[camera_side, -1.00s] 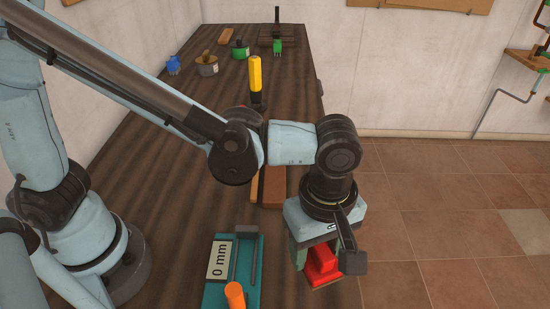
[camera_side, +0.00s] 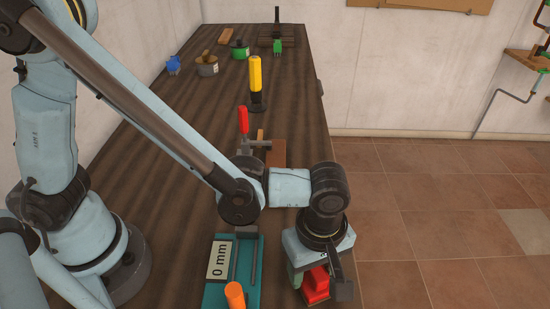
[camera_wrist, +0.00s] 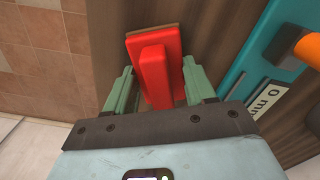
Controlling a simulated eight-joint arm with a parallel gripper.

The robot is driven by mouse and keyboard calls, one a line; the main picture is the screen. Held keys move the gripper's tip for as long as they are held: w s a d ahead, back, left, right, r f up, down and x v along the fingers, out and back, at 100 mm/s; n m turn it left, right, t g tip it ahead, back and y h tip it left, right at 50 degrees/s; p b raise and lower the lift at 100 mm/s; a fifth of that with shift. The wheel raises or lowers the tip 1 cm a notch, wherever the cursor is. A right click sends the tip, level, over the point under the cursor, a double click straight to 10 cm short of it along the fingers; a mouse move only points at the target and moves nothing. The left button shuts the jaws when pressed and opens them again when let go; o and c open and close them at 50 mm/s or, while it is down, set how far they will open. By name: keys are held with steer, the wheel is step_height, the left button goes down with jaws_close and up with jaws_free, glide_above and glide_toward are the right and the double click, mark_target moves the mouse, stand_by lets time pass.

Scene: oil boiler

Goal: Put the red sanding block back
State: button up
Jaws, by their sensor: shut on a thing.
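The red sanding block (camera_side: 316,286) has a raised red grip and a thin brown layer under it. It is at the bottom of the side view, right of the teal fixture. In the wrist view the block (camera_wrist: 155,68) sits between the two green fingers of my gripper (camera_wrist: 158,75). My gripper (camera_side: 312,280) points down and is shut on the block near the table's right edge. Whether the block touches the table is hard to tell.
A teal fixture (camera_side: 251,287) with a "0 mm" label and an orange knob (camera_side: 235,294) is close on the left. Behind my arm are a red-handled clamp (camera_side: 244,122), a brown block (camera_side: 277,152) and a yellow-handled tool (camera_side: 255,78). Open floor lies to the right.

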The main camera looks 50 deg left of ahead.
steer(key=o, duration=1)
steer(key=shift+f, duration=0.1)
step_height(320, 180, up, 12)
steer(key=shift+w+a+r+m+t, duration=0.4)
steer(key=shift+a+m+t, duration=1.35)
steer(key=shift+a, duration=2.55)
steer(key=shift+w+a+r+m+t, duration=0.1)
steer(key=shift+w+a+m+t, duration=0.55)
steer(key=shift+a+m, duration=2.9)
steer(key=shift+w+a+r+m+t, duration=0.35)
steer(key=shift+a+m+t, duration=1)
steer(key=shift+a, duration=3.7)
steer(key=shift+w+f, duration=0.15)
